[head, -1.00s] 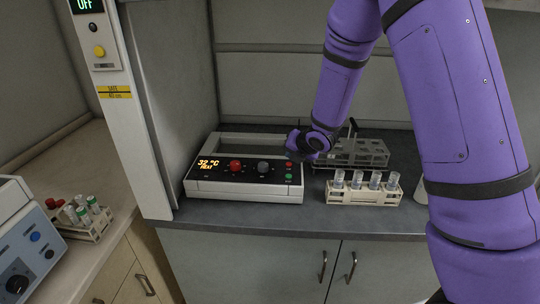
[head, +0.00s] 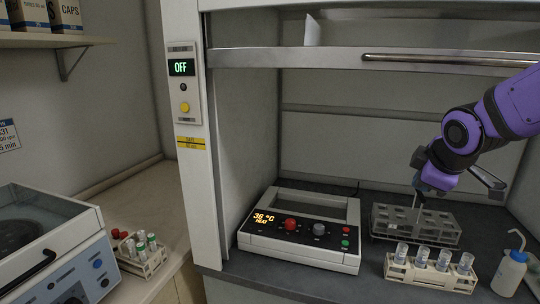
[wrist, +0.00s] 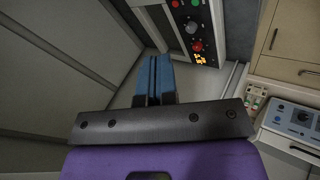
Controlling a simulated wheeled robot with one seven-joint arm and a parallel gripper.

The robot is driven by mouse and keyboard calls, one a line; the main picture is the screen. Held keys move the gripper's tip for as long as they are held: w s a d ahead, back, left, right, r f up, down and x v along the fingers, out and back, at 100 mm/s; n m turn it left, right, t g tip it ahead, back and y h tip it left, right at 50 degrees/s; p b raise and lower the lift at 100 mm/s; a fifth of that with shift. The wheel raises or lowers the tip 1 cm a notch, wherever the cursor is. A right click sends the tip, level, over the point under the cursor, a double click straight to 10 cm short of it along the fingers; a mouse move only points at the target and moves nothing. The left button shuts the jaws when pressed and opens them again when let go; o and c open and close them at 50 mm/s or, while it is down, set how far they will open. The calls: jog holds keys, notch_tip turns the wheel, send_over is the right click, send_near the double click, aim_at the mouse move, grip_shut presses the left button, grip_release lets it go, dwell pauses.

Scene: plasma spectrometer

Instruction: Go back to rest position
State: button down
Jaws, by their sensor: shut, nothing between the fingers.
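My gripper shows in the wrist view (wrist: 153,78), its two blue fingers pressed together with nothing between them. In the head view my purple arm reaches in from the right, and its wrist end hangs above the wire rack (head: 455,237) in the fume hood. The fingers are hard to make out there. The heater (head: 300,246) stands left of the rack, its display lit orange with 36 °C. It also shows at the top of the wrist view (wrist: 200,30).
A cream rack (head: 430,278) with several capped vials stands in front of the wire rack. A wash bottle (head: 510,272) is at the right. A hood control panel (head: 183,85) reads OFF. A centrifuge (head: 55,250) and another vial rack (head: 142,262) are at the left.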

jog(key=s+r+m+g, duration=0.1)
jog(key=s+r+m, duration=0.1)
jog(key=s+m, duration=0.4)
jog(key=s+a+r+m+g, duration=0.1)
jog(key=s+r+m, duration=0.2)
jog(key=s, duration=1.1)
jog(key=m, duration=0.2)
jog(key=shift+s+a+m+y, duration=0.25)
jog(key=shift+m+y, duration=0.05)
jog(key=shift+m, duration=0.1)
